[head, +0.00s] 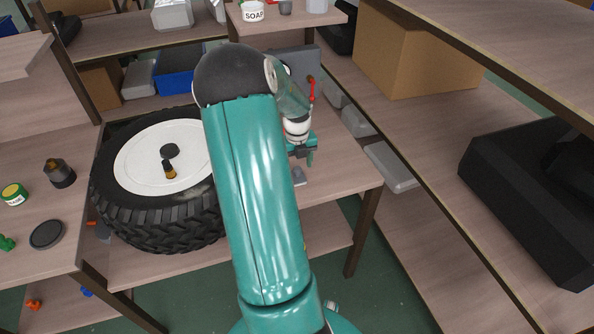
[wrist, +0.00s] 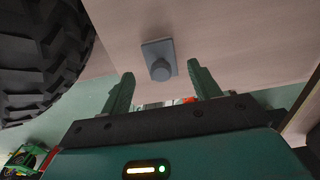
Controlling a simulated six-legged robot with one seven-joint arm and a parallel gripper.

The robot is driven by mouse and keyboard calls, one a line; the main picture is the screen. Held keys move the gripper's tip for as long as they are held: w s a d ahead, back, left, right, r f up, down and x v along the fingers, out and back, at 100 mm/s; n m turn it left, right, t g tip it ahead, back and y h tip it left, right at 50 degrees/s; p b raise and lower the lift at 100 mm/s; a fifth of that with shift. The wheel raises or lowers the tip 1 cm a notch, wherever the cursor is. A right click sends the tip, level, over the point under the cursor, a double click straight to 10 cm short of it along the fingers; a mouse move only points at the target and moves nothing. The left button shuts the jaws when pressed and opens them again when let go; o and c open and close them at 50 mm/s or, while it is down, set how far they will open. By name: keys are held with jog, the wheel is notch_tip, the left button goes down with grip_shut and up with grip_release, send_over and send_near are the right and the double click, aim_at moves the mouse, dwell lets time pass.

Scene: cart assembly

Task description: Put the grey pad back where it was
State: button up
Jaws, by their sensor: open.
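The grey pad (wrist: 149,50) is a small square plate with a round knob on it. It lies on the wooden table in the wrist view, just beyond and between my fingertips. In the head view the grey pad (head: 299,176) shows beside my arm, partly hidden, near the table's front right. In the head view my gripper (head: 308,157) is above the table, a little behind the pad.
A large black tyre with a white hub (head: 135,165) lies left of my arm. A dark bottle (head: 59,173), a green-lidded jar (head: 14,194) and a black disc (head: 47,235) are on the left table. A red item (head: 311,90) stands behind my gripper. Shelves with a cardboard box (head: 410,50) are right.

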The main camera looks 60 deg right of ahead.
aim_at(297, 168)
notch_tip(297, 168, up, 8)
jog(key=w+a+r+n+t, duration=0.1)
jog(key=w+a+r+n, duration=0.3)
jog(key=a+n, duration=0.35)
jog(key=w+a+r+n+t, duration=0.1)
jog(key=w+a+r+n, duration=0.4)
jog(key=a, duration=0.4)
jog(key=w+a+r+n+t, duration=0.1)
jog(key=w+a+r+n, duration=0.2)
jog(key=a+n, duration=0.45)
jog(key=s+a+r+n+t, duration=0.1)
jog(key=s+a+n, duration=0.1)
jog(key=a+n, duration=0.6)
jog(key=s+a+r+n, duration=0.2)
jog(key=s+a+n, duration=0.1)
jog(key=a+n, duration=0.5)
jog(key=s+a+r+n+t, duration=0.1)
jog(key=s+a+r+n, duration=0.1)
jog(key=a+n, duration=0.7)
jog(key=shift+s+t, duration=0.3)
jog(key=shift+s, duration=0.35)
